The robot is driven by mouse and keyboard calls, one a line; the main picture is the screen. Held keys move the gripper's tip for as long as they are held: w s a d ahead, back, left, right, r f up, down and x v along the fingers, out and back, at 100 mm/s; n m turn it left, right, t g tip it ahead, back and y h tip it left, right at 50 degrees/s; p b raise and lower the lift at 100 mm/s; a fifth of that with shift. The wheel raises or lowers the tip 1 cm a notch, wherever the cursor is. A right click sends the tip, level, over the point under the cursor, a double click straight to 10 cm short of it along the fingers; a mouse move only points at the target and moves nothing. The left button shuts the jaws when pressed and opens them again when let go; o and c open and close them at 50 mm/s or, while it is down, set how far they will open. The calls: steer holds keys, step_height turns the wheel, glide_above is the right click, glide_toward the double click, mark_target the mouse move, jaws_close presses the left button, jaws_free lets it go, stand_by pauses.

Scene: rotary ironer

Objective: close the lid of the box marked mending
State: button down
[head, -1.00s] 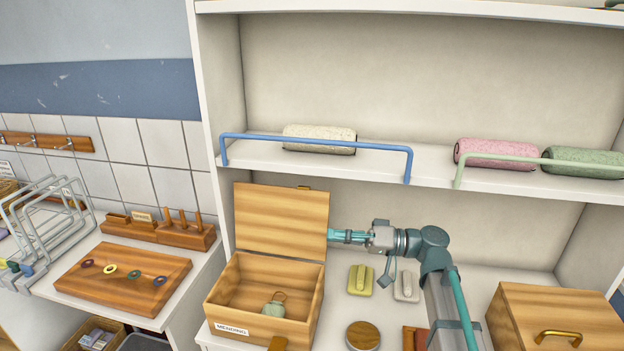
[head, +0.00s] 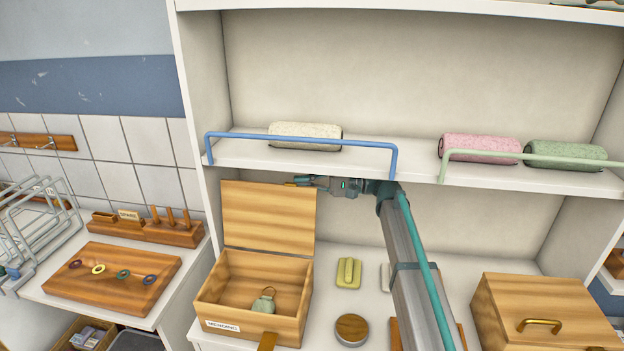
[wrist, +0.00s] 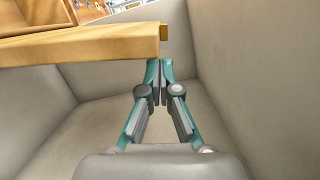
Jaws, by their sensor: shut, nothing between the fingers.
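The wooden box labelled MENDING (head: 222,326) stands open on the lower shelf. Its lid (head: 268,215) is raised near upright at the back, and its inner face shows. A pale green tagged item (head: 264,302) lies inside. My gripper (head: 300,181) is at the lid's top right corner, near the small brass catch (head: 289,184), under the upper shelf. In the wrist view my gripper (wrist: 158,82) is shut and empty. The lid's edge (wrist: 80,46) crosses just beyond and left of the fingertips. I cannot tell whether they touch it.
The upper shelf (head: 300,160) with a blue rail (head: 300,136) is close above my gripper. A yellow-green block (head: 348,273) and a round wooden-topped item (head: 351,330) lie right of the box. A closed wooden box (head: 545,305) stands further right.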

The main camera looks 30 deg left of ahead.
steer(key=shift+p+x, duration=0.7)
steer(key=shift+x, duration=2.2)
steer(key=shift+s, duration=0.1)
